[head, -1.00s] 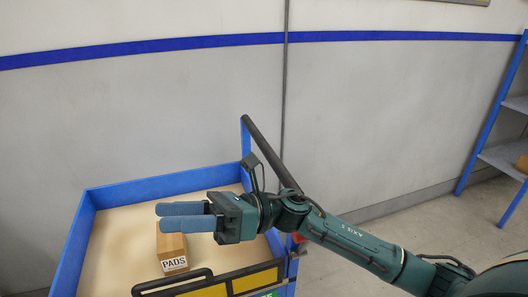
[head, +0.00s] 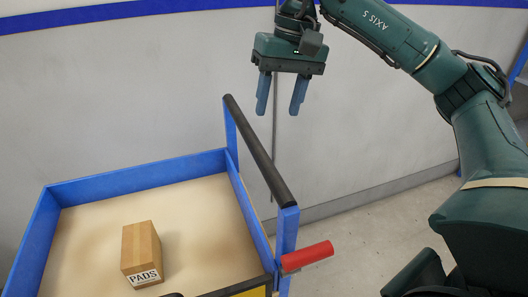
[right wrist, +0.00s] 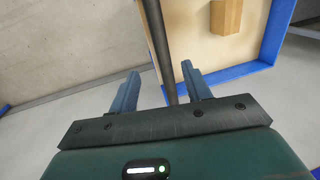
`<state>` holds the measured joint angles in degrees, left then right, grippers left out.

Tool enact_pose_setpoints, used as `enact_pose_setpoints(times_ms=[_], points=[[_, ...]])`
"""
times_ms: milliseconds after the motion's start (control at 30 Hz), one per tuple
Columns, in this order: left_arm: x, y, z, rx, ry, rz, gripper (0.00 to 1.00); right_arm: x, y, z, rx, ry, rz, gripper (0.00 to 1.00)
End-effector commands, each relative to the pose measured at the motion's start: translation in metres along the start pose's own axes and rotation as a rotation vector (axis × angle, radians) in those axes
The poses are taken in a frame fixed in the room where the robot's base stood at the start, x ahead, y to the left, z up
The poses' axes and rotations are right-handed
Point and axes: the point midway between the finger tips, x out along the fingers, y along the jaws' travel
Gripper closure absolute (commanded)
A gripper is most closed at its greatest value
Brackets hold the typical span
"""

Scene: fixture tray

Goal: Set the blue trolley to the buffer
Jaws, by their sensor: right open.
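The blue trolley (head: 137,166) stands at the lower left in the head view, with blue walls around a tan deck. A black push bar (head: 258,150) runs along its right side on blue posts, with a red grip (head: 307,256) sticking out below. My right gripper (head: 282,112) is open and empty, pointing down above and behind the bar in the picture. In the right wrist view, the black bar (right wrist: 161,45) runs between the lines of the open fingers (right wrist: 157,85); I cannot tell how far below them it is. My left gripper is not in view.
A grey wall with a blue stripe (head: 90,14) stands behind. Bare floor (head: 370,235) lies right of the trolley.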

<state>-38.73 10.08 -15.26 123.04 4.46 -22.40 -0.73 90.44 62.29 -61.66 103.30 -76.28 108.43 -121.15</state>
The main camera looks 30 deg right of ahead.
Motion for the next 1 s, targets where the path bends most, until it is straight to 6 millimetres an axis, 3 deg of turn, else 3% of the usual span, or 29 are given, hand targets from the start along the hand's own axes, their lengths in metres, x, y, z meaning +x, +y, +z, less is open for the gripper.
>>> enact_pose_setpoints(times_ms=[300,500,700,1000], points=[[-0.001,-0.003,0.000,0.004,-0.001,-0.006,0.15,0.066,0.000,0.001,0.001,-0.005,-0.001,0.51],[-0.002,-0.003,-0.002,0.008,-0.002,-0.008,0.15,0.100,-0.001,0.001,0.001,-0.004,-0.002,0.51],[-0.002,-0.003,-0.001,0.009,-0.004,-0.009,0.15,0.116,-0.001,0.001,0.001,-0.003,-0.004,0.51],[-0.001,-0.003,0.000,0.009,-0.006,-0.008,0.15,0.118,-0.001,0.001,0.001,-0.002,-0.004,0.51]])
